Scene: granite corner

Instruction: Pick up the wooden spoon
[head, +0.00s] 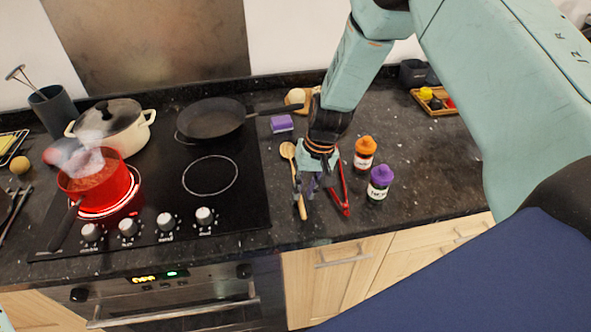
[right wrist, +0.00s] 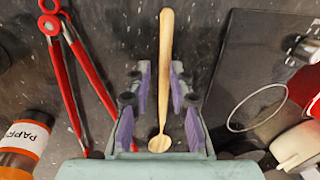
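The wooden spoon (head: 289,151) lies on the dark granite counter just right of the cooktop, its bowl towards the wall and its handle towards the front edge. My right gripper (head: 308,190) is above it, pointing down, and hides part of the handle in the head view. In the right wrist view the spoon (right wrist: 166,50) runs lengthwise between the purple finger pads of the right gripper (right wrist: 160,82). The fingers are open, with a gap on both sides of the spoon. My left gripper is not in view.
Red tongs (head: 344,195) lie close right of the spoon. An orange-lidded jar (head: 364,155) and a purple-lidded jar (head: 379,184) stand further right. A steaming red pot (head: 98,182) sits on a glowing burner.

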